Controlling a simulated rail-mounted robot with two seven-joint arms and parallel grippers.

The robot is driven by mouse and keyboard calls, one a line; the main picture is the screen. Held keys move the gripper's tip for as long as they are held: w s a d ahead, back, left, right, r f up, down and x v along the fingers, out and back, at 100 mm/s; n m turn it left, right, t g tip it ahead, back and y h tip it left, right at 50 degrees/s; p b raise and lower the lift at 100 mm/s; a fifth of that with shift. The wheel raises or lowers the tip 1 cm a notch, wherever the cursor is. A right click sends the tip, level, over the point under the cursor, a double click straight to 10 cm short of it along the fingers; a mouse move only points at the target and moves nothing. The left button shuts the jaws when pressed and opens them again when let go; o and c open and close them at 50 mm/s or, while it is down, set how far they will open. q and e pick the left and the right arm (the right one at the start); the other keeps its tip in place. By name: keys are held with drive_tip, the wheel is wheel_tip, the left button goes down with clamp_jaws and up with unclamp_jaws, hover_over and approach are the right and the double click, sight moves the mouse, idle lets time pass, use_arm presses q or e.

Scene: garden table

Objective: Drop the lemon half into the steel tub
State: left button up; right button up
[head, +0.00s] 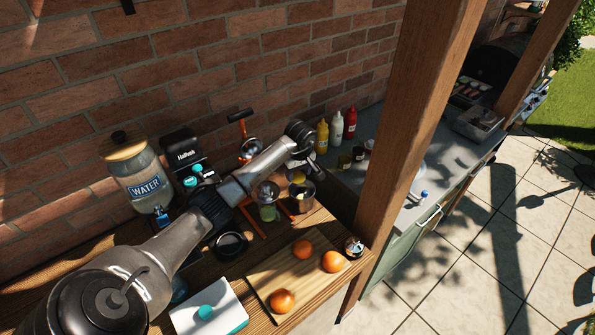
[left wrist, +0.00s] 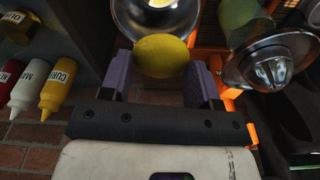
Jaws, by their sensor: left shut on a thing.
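My left gripper (head: 300,168) is shut on the lemon half (left wrist: 161,57), its yellow rind showing between the two fingers in the left wrist view. In the head view the lemon half (head: 298,177) shows just above the steel tub (head: 301,203), apart from its floor. The steel tub (left wrist: 128,22) lies just beyond the lemon half in the left wrist view, with something yellow inside it. The lemon's cut face is hidden. My right gripper is not in view.
A juicer with an orange frame (head: 249,213) stands close left of the tub. A cutting board (head: 262,275) with several oranges lies in front. A wooden post (head: 395,150) rises to the right. Sauce bottles (head: 336,128) stand behind, a water jar (head: 140,180) at left.

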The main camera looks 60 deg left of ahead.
sight(300, 175)
use_arm(q)
drive_tip(key=o, duration=1.1)
drive_tip(key=shift+r, duration=0.55)
drive_tip(key=r, duration=0.4)
drive_tip(key=d+r, duration=0.1)
drive_tip(key=r, duration=0.7)
drive_tip(key=shift+d+r+b, duration=0.3)
drive_tip(key=shift+d+b, duration=0.05)
drive_tip(key=shift+b, duration=0.05)
